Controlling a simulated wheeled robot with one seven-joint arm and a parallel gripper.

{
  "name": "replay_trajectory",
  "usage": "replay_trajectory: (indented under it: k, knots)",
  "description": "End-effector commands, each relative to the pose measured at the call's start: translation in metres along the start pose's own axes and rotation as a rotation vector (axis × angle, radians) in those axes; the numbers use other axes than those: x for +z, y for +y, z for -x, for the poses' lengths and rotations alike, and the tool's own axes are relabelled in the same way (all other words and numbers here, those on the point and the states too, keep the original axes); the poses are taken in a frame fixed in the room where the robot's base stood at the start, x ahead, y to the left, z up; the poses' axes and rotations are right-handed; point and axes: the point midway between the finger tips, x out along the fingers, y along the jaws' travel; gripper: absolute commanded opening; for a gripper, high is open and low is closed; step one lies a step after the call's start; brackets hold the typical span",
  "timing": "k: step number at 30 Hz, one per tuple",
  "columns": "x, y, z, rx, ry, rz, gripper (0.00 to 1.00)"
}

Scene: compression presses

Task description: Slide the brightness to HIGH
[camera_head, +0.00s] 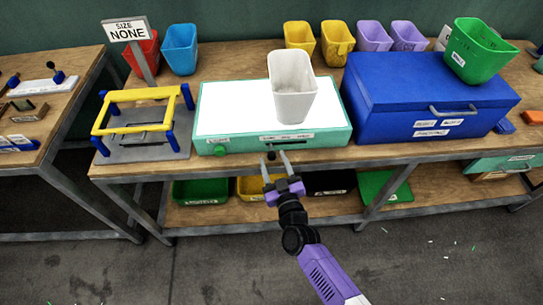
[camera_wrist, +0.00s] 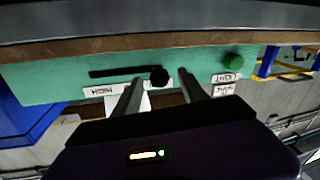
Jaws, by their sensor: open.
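The light box (camera_head: 220,138) is a teal case with a bright white top on the bench. Its front carries a dark horizontal slot (camera_wrist: 112,73) with a black slider knob (camera_wrist: 159,77). The wrist view is upside down; there the knob is at the right end of the slot and the HIGH label (camera_wrist: 104,90) is at the left. My gripper (camera_head: 274,160) is in front of the box, open. In the wrist view the fingertips (camera_wrist: 159,80) stand on either side of the knob, with gaps visible. Other slider lettering is hidden behind the fingers.
A white cup (camera_head: 292,88) stands on the lit top. A green button (camera_head: 221,151) is on the box front. A blue case (camera_head: 420,95) stands right, with a green cup (camera_head: 478,52) on it. A yellow frame (camera_head: 133,95) stands left. The bench edge (camera_head: 350,162) runs below the box.

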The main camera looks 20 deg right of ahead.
Motion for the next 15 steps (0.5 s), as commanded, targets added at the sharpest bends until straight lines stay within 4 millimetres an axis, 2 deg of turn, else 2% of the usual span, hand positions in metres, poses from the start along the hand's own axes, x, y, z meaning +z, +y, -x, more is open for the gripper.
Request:
replay_trajectory:
  k: [3, 6, 15]
  knots:
    - [0.000, 0.000, -0.015, 0.001, 0.002, 0.001, 0.50]
    - [0.001, 0.000, -0.022, 0.001, 0.001, 0.001, 0.50]
    - [0.000, 0.000, -0.025, 0.000, 0.000, 0.000, 0.50]
